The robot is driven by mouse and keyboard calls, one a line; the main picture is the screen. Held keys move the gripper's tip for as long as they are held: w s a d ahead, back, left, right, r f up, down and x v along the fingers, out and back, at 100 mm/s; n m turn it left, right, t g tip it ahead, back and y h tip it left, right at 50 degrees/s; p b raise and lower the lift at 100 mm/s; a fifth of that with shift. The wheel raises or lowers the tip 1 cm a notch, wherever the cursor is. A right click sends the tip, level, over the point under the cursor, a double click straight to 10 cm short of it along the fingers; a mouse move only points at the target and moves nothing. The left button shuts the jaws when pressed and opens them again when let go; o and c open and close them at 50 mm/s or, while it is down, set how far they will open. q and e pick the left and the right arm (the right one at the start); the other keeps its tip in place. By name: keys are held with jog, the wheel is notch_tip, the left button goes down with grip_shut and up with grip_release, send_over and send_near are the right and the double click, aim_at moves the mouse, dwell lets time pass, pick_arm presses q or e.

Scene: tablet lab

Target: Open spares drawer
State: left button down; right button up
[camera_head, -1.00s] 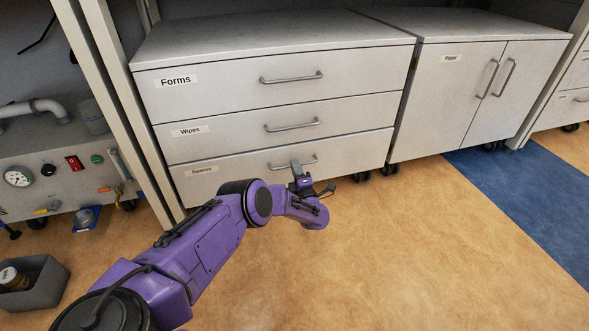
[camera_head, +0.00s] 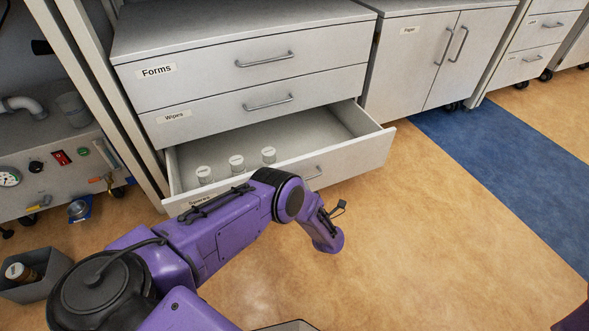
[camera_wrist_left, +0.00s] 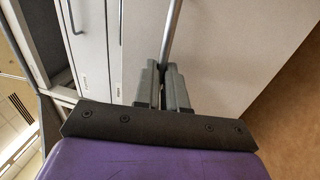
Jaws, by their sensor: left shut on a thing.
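The spares drawer (camera_head: 360,158) is the lowest of the grey cabinet and stands pulled well out. Three clear jars with white lids stand inside near its front left: one left (camera_head: 205,175), one middle (camera_head: 237,165) and one right (camera_head: 269,156). My left gripper (camera_wrist_left: 165,80) is shut on the drawer's bar handle (camera_wrist_left: 173,35) in the left wrist view. In the head view my purple arm hides the gripper and part of the drawer's front; one end of the handle (camera_head: 314,173) shows. My right gripper is not in view.
The forms drawer (camera_head: 210,75) and wipes drawer (camera_head: 215,112) above are shut. A paper cabinet (camera_head: 415,60) stands to the right, doors shut. A grey bin (camera_head: 45,285) with a brown bottle is on the floor at left. The floor (camera_head: 450,240) at right is clear.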

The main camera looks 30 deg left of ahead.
pick_arm(q)
jog(key=shift+r+v, duration=0.15)
jog(key=shift+v, duration=0.5)
jog(key=shift+r+v, duration=0.1)
jog(key=shift+v, duration=0.6)
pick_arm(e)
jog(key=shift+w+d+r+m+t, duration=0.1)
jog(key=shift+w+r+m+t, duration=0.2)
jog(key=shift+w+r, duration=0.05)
pick_arm(q)
jog(key=shift+w+d, duration=0.1)
jog(key=shift+d, duration=0.05)
jog(key=c, duration=1.2)
grip_release()
jog(key=p+v, duration=0.1)
jog(key=v, duration=0.9)
jog(key=shift+p, duration=0.35)
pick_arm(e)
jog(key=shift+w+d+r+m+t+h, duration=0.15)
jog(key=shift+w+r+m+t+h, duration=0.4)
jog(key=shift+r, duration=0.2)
pick_arm(q)
jog(key=shift+d, duration=0.15)
